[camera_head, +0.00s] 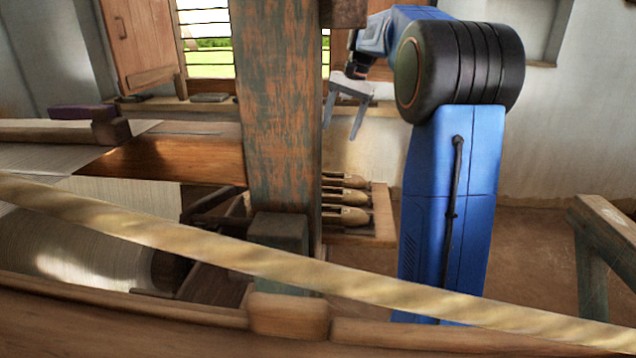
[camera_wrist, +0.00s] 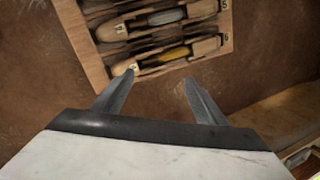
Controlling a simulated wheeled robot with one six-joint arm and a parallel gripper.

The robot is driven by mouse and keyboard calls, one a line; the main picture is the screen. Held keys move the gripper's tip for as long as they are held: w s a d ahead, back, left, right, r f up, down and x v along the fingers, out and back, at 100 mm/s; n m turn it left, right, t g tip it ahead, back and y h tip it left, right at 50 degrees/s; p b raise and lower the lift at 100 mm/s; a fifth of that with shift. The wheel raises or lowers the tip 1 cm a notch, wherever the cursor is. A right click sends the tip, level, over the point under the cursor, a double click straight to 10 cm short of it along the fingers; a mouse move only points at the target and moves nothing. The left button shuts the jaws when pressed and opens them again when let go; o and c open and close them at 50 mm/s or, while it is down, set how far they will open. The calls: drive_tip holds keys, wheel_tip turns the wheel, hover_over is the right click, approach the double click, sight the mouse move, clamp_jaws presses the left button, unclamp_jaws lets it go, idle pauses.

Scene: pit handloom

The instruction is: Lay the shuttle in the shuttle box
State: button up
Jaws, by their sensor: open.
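Several wooden shuttles (camera_head: 346,197) lie in a wooden rack (camera_head: 384,214) behind the loom post in the head view. The wrist view shows the rack (camera_wrist: 84,45) at the top, with one shuttle carrying a grey bobbin (camera_wrist: 166,18) and one carrying a yellow bobbin (camera_wrist: 171,54). My gripper (camera_head: 341,131) is open and empty above the rack, its fingers pointing down. In the wrist view its fingertips (camera_wrist: 160,77) appear just below the yellow-bobbin shuttle, with no contact visible. I cannot tell which loom part is the shuttle box.
A thick painted post (camera_head: 277,110) hides part of the rack. A pale diagonal bar (camera_head: 220,243) crosses the foreground above a wooden beam (camera_head: 120,320). The warp (camera_head: 70,235) is at left, a wooden trestle (camera_head: 604,230) at right. Bare floor (camera_wrist: 40,85) surrounds the rack.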

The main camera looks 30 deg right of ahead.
drive_tip(key=m, duration=0.6)
drive_tip(key=m+t+y, duration=0.1)
drive_tip(key=m, duration=0.7)
hover_over(325, 173)
drive_tip(key=s, duration=0.2)
drive_tip(key=f, duration=0.7)
drive_tip(key=d+f, duration=0.1)
drive_tip(key=f, duration=0.3)
drive_tip(key=shift+s+f, duration=0.1)
drive_tip(key=shift+f, duration=0.25)
drive_tip(key=shift+s+x, duration=0.1)
drive_tip(key=shift+x, duration=1.2)
drive_tip(key=shift+s+x, duration=0.15)
drive_tip(key=shift+x, duration=1.2)
drive_tip(key=shift+a, duration=0.2)
drive_tip(key=shift+c, duration=0.3)
drive_tip(key=shift+r, duration=0.1)
drive_tip(key=c, duration=1.4)
